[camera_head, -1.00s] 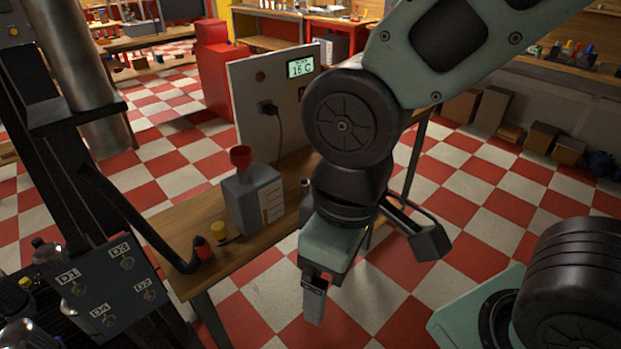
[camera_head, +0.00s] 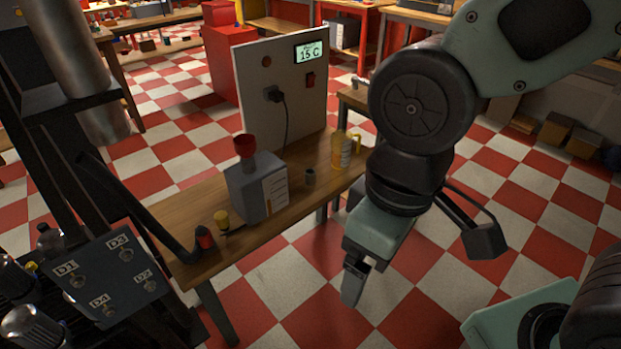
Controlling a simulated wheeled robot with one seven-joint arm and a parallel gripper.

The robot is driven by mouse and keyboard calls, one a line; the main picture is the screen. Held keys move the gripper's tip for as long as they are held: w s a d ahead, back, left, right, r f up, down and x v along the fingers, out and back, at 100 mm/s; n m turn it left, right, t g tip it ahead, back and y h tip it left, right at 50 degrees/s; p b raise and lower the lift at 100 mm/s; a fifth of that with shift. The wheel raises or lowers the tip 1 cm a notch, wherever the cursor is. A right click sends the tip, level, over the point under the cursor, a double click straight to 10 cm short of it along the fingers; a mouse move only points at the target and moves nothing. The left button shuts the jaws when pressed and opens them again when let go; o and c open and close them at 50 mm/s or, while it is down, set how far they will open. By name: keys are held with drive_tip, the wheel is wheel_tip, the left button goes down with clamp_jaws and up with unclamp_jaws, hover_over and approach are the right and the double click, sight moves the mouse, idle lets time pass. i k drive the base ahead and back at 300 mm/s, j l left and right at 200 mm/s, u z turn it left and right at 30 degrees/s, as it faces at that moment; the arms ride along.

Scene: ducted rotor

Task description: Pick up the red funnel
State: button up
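The red funnel (camera_head: 245,146) stands upright in the top of a grey square canister (camera_head: 256,188). The canister has a white label with lines and stands on the wooden table (camera_head: 190,212). My gripper (camera_head: 353,288) hangs fingers down over the floor, to the right of the table's front edge and apart from the funnel. Its fingers are seen nearly edge-on, so I cannot tell how far apart they are. Nothing shows held in it.
A white panel (camera_head: 265,100) with a display and plug stands behind. A labelled valve box (camera_head: 105,272) is at left. Checkered floor lies open below my gripper.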

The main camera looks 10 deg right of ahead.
sight(245, 145)
drive_tip(key=i+l, duration=0.15)
drive_tip(key=i, duration=0.15)
drive_tip(key=i+l, duration=0.15)
drive_tip(key=i+u, duration=0.2)
drive_tip(key=u, duration=0.25)
drive_tip(key=i+l+u, duration=0.15)
drive_tip(key=u, duration=0.3)
drive_tip(key=i+l+u, duration=0.1)
drive_tip(key=l+u, duration=0.15)
drive_tip(key=u, duration=0.8)
